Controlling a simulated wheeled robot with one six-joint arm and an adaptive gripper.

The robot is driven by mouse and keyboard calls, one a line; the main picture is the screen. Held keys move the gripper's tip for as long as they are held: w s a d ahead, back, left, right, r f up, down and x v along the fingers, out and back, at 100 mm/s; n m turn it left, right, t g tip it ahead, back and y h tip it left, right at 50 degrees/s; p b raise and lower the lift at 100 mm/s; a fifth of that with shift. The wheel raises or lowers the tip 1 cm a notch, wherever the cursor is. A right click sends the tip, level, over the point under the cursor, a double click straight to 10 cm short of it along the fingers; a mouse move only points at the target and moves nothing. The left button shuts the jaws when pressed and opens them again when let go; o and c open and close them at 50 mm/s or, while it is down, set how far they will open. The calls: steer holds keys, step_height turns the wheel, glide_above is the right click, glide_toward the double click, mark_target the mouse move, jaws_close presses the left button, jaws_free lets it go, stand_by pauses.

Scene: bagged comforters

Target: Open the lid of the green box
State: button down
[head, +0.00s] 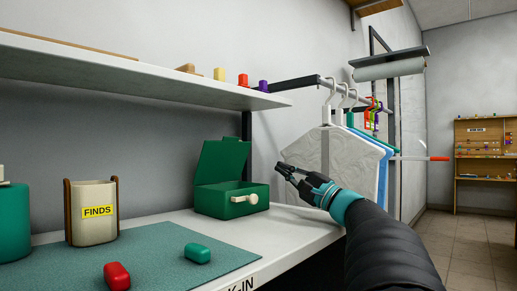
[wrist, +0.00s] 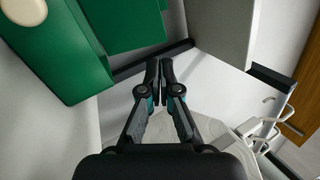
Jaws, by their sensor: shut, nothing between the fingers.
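The green box (head: 217,203) stands on the white counter, left of my gripper in the head view. Its lid (head: 222,160) is up, tilted back at the rear of the box. A cream knob (head: 246,199) sits on the front of the box. My gripper (head: 283,168) is shut and empty, in the air to the right of the box and apart from it. In the wrist view, the fingertips (wrist: 166,65) are together, with the green box (wrist: 58,55) at the upper left and its lid (wrist: 120,25) beside it. The box's inside is hidden.
A FINDS bin (head: 93,212) stands left on the counter. A teal mat (head: 145,260) holds a red piece (head: 117,276) and a green piece (head: 197,253). A shelf (head: 130,80) overhangs the counter. Bagged comforters (head: 330,160) hang from a rail just behind my gripper.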

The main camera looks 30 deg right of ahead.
mark_target(248, 143)
steer(key=w+a+r+p, duration=0.1)
steer(key=w+r, duration=0.1)
steer(key=w, duration=0.2)
steer(key=w+a+r+n, duration=0.1)
steer(key=w+r, duration=0.1)
steer(key=w, duration=0.1)
steer(key=w+a+r+n+p, duration=0.1)
steer(key=w+r, duration=0.1)
steer(key=w, duration=0.2)
steer(key=shift+w+a+p, duration=0.2)
steer(key=shift+w+p, duration=0.1)
steer(key=shift+w, duration=0.05)
steer(key=shift+d+r, duration=0.1)
